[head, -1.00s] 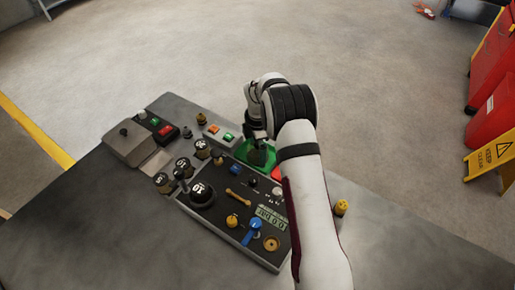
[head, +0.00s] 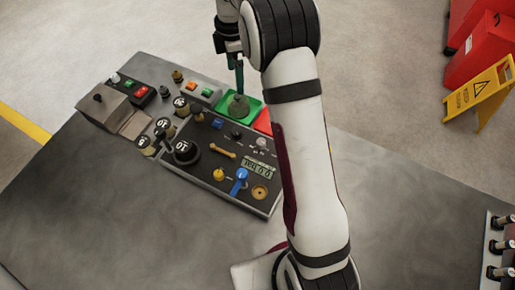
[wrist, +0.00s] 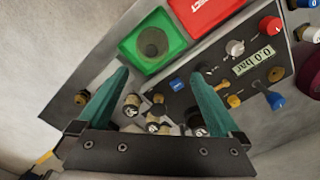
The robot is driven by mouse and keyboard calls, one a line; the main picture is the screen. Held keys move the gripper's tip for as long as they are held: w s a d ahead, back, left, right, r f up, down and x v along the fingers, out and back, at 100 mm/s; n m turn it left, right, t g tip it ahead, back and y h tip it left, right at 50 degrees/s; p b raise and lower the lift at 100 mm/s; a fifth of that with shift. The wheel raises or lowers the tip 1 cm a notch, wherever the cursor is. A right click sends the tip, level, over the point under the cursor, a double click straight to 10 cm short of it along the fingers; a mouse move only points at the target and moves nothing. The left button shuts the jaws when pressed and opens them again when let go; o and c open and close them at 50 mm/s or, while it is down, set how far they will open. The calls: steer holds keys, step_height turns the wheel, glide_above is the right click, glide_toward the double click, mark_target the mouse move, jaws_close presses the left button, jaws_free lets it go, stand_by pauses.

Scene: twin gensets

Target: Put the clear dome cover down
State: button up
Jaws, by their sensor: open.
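The clear dome cover (head: 238,107) looks like a greyish see-through round shape. It rests in the green tray (head: 254,113) at the back of the panel. In the wrist view the dome cover (wrist: 153,42) sits near the middle of the green tray (wrist: 126,45). My gripper (head: 239,91) is over the tray in the head view, and its fingertips overlap the dome there. In the wrist view my gripper (wrist: 161,80) has its two teal fingers wide apart with nothing between them. The exact gap between fingertips and dome is hard to tell.
A red tray (wrist: 205,10) adjoins the green one. The control panel (head: 215,160) carries several knobs, a yellow lever (head: 222,151), a blue valve handle (head: 240,178) and a display (head: 257,168). A grey button box (head: 198,92) stands left of the trays. The front tabletop is bare.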

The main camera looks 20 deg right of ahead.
steer(key=s+a+r+m, duration=0.2)
steer(key=s+r+m, duration=0.6)
steer(key=s, duration=0.4)
steer(key=s+a+f+m+y, duration=0.1)
steer(key=s+a+m, duration=0.1)
steer(key=s+m, duration=1.3)
steer(key=s, duration=0.9)
steer(key=shift+a+f+m+y, duration=0.2)
steer(key=shift+f+m+y, duration=0.1)
steer(key=shift+f, duration=0.05)
